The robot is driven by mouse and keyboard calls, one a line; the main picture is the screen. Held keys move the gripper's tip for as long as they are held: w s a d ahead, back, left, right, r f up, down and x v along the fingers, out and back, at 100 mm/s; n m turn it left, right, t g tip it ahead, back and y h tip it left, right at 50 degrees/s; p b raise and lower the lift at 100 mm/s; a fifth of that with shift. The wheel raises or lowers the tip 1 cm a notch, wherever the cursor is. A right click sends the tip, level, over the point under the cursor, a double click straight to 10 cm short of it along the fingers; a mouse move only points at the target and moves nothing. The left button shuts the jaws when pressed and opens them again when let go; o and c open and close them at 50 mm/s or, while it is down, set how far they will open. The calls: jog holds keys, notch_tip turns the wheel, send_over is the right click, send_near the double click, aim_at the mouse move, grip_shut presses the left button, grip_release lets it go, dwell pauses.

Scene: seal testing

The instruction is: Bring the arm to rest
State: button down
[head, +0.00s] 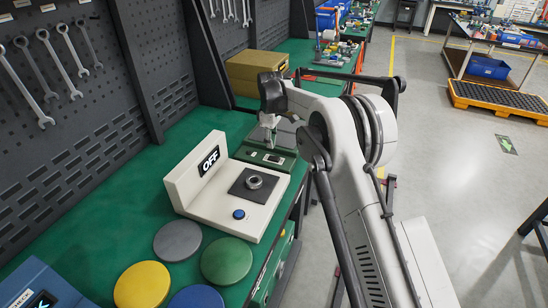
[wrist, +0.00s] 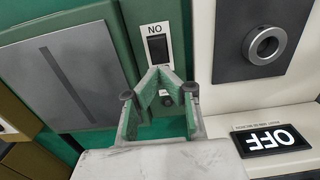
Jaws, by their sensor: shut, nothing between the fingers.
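My arm comes in from the lower right of the head view and bends over the bench. My gripper (head: 270,143) hangs over a green device beside the white test station (head: 225,190). In the wrist view the fingers of my gripper (wrist: 166,74) come together in front of the green device (wrist: 110,45), near a dark switch (wrist: 158,47) under a "NO" label. The fingers are shut and hold nothing. I cannot tell whether the fingertips touch the device. The white station has an "OFF" display (head: 208,160), a round metal port (head: 255,182) and a blue button (head: 239,214).
Grey (head: 177,240), yellow (head: 142,286), green (head: 226,260) and blue (head: 197,298) discs lie on the green bench (head: 95,240). A blue box (head: 45,285) stands at the lower left. A tan box (head: 257,72) stands behind my gripper.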

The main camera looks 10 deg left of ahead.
jog(key=shift+r, duration=1)
jog(key=shift+r, duration=0.1)
jog(key=s+d+r+m+t, duration=0.1)
jog(key=s+d+r+m, duration=0.1)
jog(key=d+r, duration=0.5)
jog(key=s+d+r+m+t, duration=0.1)
jog(key=s+d+r+m, duration=0.15)
jog(key=d+r, duration=0.4)
jog(key=s+d+r+m+t, duration=0.1)
jog(key=s+d+r+m, duration=0.2)
jog(key=s+d+r, duration=0.65)
jog(key=s+d+r+m+t, duration=0.1)
jog(key=s+d+m, duration=0.1)
jog(key=s+d, duration=0.45)
jog(key=s+d+r+m+t, duration=0.1)
jog(key=s+d+m, duration=0.15)
jog(key=s, duration=0.65)
jog(key=s+d+f+m+t, duration=0.1)
jog(key=s+d+f+m, duration=0.1)
jog(key=s, duration=0.6)
jog(key=s+d+f+m+t, duration=0.1)
jog(key=s+d+f+m, duration=0.1)
jog(key=s+d+f, duration=0.3)
jog(key=s, duration=0.4)
jog(key=shift+f+b, duration=0.3)
jog(key=shift+f, duration=0.05)
